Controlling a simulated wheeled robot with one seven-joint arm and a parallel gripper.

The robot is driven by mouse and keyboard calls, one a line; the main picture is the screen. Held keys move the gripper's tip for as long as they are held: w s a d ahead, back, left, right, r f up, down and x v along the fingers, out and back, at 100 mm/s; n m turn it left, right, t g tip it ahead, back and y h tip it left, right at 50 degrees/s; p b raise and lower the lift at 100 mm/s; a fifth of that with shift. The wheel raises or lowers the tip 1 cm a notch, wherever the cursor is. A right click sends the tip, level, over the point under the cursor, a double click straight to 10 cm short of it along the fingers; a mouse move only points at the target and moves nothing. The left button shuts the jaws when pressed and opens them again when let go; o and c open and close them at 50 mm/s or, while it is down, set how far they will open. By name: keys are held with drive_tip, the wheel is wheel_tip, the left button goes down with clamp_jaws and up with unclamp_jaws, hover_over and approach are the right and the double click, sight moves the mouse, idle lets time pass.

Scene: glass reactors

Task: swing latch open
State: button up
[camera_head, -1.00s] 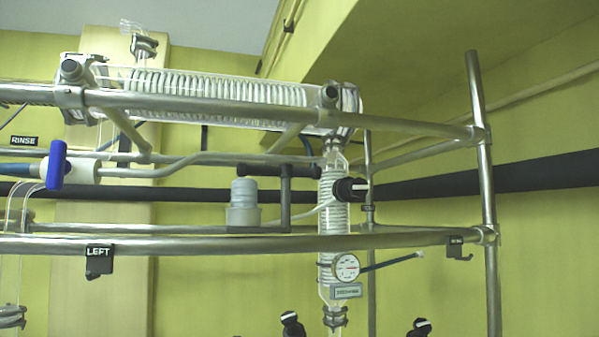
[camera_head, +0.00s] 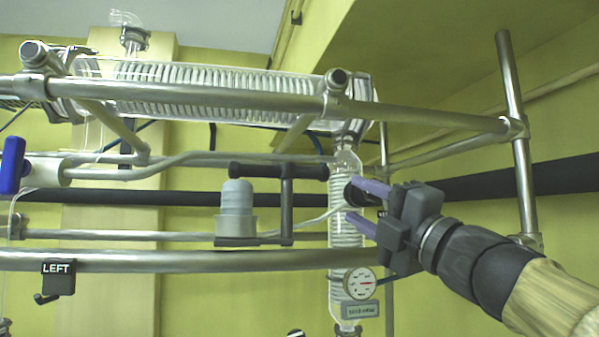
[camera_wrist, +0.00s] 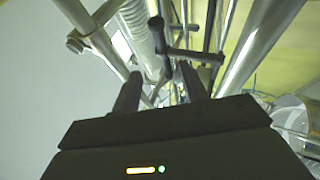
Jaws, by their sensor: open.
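No part is marked as the latch. The likeliest piece is a dark grey T-shaped handle (camera_head: 287,198), with a horizontal bar on an upright post beside a grey-white cap (camera_head: 237,205). It seems to be the dark bar in the wrist view (camera_wrist: 195,55), just beyond the fingertips. My gripper (camera_head: 352,201) is open, its two purple fingers pointing left, one above the other. It is right of the handle and shows in front of the vertical coiled glass tube. A black knob there is partly hidden by the fingers. In the wrist view nothing is clearly between the fingers (camera_wrist: 159,70).
Steel rails cross above and below my gripper; the lower front rail (camera_head: 200,261) carries a LEFT hook tag (camera_head: 58,277). A dial gauge (camera_head: 361,284) hangs just below the gripper. A coiled glass condenser (camera_head: 220,92) lies above. A steel post (camera_head: 516,120) stands right.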

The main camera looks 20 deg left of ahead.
sight(308, 174)
drive_tip(key=p+x, duration=1)
drive_tip(key=x, duration=0.6)
drive_tip(key=shift+w+a+r, duration=0.2)
drive_tip(key=shift+a+r, duration=0.05)
drive_tip(key=shift+a, duration=0.05)
drive_tip(key=shift+w+a, duration=0.1)
drive_tip(key=shift+a, duration=0.1)
drive_tip(key=shift+w, duration=0.2)
drive_tip(key=shift+s, duration=0.1)
clamp_jaws()
